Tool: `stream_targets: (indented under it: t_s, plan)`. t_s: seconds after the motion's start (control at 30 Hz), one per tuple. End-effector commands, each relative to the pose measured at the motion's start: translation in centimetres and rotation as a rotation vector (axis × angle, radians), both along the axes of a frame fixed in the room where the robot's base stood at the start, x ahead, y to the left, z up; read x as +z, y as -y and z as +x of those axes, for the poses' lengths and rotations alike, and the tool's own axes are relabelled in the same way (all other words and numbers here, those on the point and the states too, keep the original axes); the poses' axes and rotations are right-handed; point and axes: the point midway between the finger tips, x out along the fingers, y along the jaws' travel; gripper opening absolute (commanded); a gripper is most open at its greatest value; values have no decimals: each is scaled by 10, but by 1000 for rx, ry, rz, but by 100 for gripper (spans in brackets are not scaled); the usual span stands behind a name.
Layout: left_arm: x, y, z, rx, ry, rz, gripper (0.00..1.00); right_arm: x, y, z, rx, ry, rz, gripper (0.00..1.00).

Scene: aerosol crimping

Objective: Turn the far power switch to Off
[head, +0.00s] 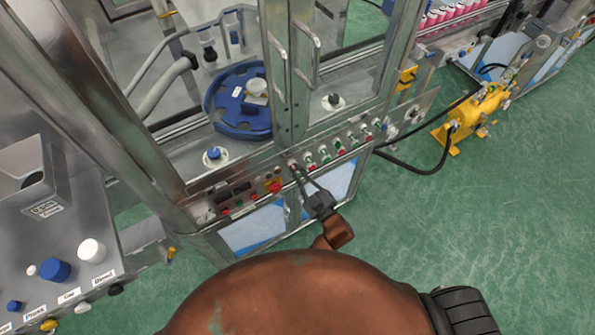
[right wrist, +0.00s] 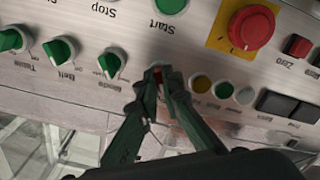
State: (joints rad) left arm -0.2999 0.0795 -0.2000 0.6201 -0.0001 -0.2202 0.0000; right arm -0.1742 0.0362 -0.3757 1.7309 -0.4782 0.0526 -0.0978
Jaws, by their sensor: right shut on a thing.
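My right gripper (head: 296,170) reaches the control panel of the glazed machine and its fingertips are closed at the panel face. I see no readable power label. My left gripper is not in view.
A red emergency button (right wrist: 251,28) on a yellow plate and a green Start button (right wrist: 170,5) are close by. Door handles (head: 307,55) stand out above the panel. A yellow device (head: 475,112) with a black hose is on the green floor at right.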

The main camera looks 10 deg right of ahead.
Motion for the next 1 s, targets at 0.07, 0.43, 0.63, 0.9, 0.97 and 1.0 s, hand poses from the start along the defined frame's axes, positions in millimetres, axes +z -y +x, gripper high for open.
stream_targets:
  t_s: [0.07, 0.43, 0.63, 0.9, 0.97, 1.0]
  plan:
    - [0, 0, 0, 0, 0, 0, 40, 0, -1, 0, 1, 1, -2, 0]
    - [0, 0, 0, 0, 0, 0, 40, 0, 0, 0, 1, 1, -1, 24]
    - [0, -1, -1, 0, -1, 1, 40, 0, 0, 0, 0, 0, 0, 24]
    - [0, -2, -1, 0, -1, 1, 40, -1, 9, -25, 0, -2, -1, 24]
    - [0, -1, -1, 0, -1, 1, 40, -1, 14, -36, -1, -3, -1, 24]
    - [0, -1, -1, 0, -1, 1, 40, -1, 16, -45, 0, -2, 0, 24]
